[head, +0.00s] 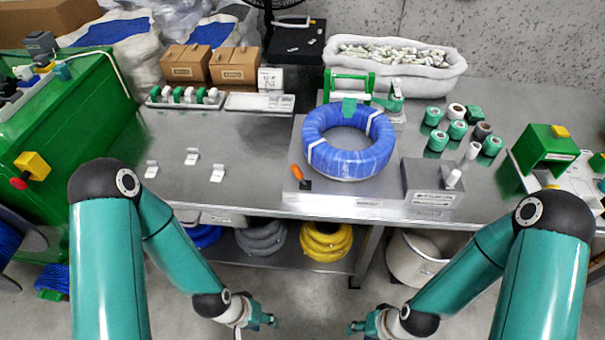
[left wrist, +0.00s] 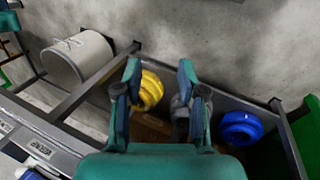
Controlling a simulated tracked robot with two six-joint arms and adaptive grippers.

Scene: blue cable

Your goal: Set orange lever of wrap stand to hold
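The orange lever (head: 296,172) stands tilted at the front left corner of the wrap stand's grey base plate (head: 345,199). A blue cable coil (head: 349,141) with white bands lies on the stand. A green frame (head: 350,84) rises behind the coil. My left gripper (head: 274,322) is low in front of the table, well below and apart from the lever. In the left wrist view its fingers (left wrist: 159,75) are spread, with nothing between them. My right gripper (head: 354,327) is also low in front of the table; its fingers are too small to judge.
A grey block (head: 432,184) sits right of the coil. Several green and white tape rolls (head: 457,130) stand further right. White brackets (head: 191,156) lie on the left. The table's front edge (head: 250,207) lies between my grippers and the stand. Yellow cable (head: 326,241) lies on the lower shelf.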

